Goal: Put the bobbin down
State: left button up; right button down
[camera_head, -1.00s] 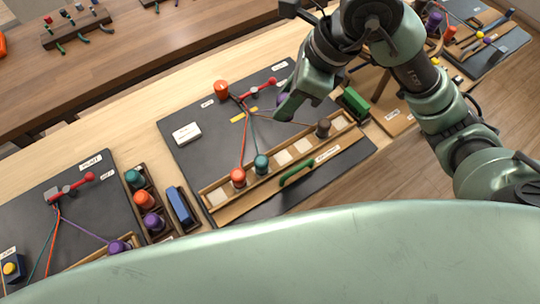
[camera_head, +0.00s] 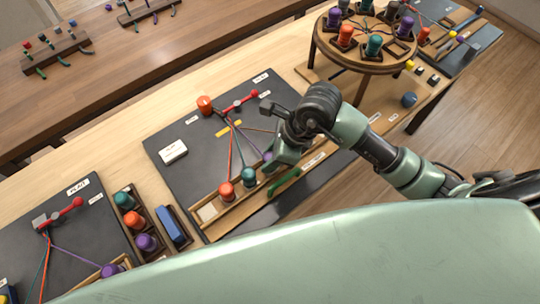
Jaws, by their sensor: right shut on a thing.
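The dark braiding board (camera_head: 187,175) lies at the middle of the table, with a wooden bobbin rack (camera_head: 208,213) along its front edge. An orange bobbin (camera_head: 226,190) and a teal bobbin (camera_head: 249,176) stand side by side in the rack. My right gripper (camera_head: 272,163) is shut on a purple bobbin (camera_head: 268,156), mostly hidden by the jaws, just right of the teal bobbin and over or near the rack. I cannot tell whether the bobbin touches the rack. Cords run from the bobbins up to the red clamp (camera_head: 240,104). My left gripper is out of view.
A green handle (camera_head: 285,182) sits in front of the rack. A white block (camera_head: 173,151) and an orange-red knob (camera_head: 205,104) are on the board. A bobbin holder and a blue block (camera_head: 174,225) stand left. A round bobbin stand (camera_head: 345,62) is at the upper right.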

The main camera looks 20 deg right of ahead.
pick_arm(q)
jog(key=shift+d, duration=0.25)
pick_arm(e)
jog(key=shift+f, duration=0.15)
jog(key=shift+f+b, duration=0.4)
jog(key=shift+b, duration=0.05)
jog(key=c, duration=1)
grip_release()
jog(key=shift+r, duration=0.1)
jog(key=shift+c, duration=0.2)
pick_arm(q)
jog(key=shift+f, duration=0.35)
pick_arm(e)
jog(key=shift+r, duration=0.1)
jog(key=shift+r+p, duration=0.25)
jog(key=shift+p, duration=0.2)
pick_arm(q)
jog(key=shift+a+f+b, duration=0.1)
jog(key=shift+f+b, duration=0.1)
jog(key=shift+b, duration=0.4)
pick_arm(e)
jog(key=v, duration=1.2)
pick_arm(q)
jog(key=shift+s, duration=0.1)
pick_arm(e)
jog(key=shift+s, duration=0.1)
